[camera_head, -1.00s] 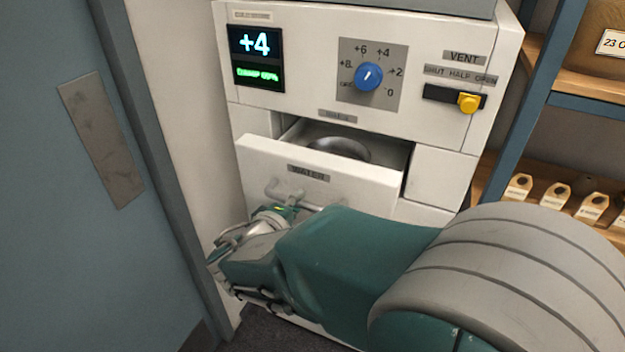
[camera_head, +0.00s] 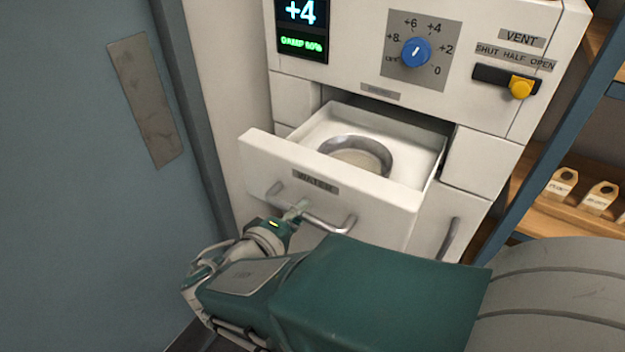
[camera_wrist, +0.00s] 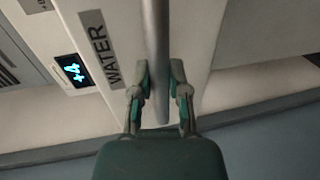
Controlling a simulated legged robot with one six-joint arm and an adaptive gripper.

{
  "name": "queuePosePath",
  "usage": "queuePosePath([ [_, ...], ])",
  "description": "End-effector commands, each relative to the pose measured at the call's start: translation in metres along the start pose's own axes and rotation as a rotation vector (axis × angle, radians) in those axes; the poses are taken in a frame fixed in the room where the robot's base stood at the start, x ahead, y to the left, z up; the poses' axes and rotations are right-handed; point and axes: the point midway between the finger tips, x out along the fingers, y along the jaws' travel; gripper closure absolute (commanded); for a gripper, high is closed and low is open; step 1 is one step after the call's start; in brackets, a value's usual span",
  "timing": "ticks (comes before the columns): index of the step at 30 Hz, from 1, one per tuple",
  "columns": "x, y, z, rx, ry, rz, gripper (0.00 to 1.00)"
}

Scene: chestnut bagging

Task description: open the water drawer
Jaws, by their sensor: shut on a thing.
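The white water drawer (camera_head: 270,160) is pulled well out of the cabinet in the head view, its label reading WATER (camera_head: 315,181). Inside it sits a round metal bowl (camera_head: 355,153) with pale contents. A grey bar handle (camera_head: 325,222) crosses the drawer front. My gripper (camera_head: 298,211) is at the left part of this handle. In the wrist view my gripper (camera_wrist: 160,80) has a finger on each side of the handle bar (camera_wrist: 156,35), shut on it. The WATER label (camera_wrist: 100,48) lies left of the bar there.
Above the drawer are a display (camera_head: 302,28) reading +4, a blue dial (camera_head: 416,53) and a yellow vent slider (camera_head: 521,87). Another handle (camera_head: 448,240) is on the panel to the lower right. A blue-grey door or wall (camera_head: 70,200) stands close on the left. Shelves with tags (camera_head: 580,190) are at right.

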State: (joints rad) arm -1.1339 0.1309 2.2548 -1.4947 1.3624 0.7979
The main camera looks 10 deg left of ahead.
Motion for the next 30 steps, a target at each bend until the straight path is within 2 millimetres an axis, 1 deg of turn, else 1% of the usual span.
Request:
queuePosePath([
  [1,0.001,-0.005,0.002,-0.009,-0.005,-0.01,1.0],
  [2,0.001,-0.005,0.002,-0.009,-0.005,-0.01,1.0],
  [3,0.001,-0.005,0.002,-0.009,-0.005,-0.011,0.74],
  [5,0.001,-0.005,0.002,-0.009,-0.005,-0.01,0.48],
  [6,0.001,-0.005,0.002,-0.008,-0.004,-0.009,0.43],
  [16,0.0,-0.002,0.001,-0.003,-0.002,-0.004,0.43],
  [19,-0.006,-0.002,0.0,-0.002,0.001,-0.004,0.43],
  [23,-0.025,-0.002,-0.001,-0.002,0.003,-0.003,0.43],
  [30,-0.072,-0.002,-0.001,-0.003,0.004,-0.004,0.43],
])
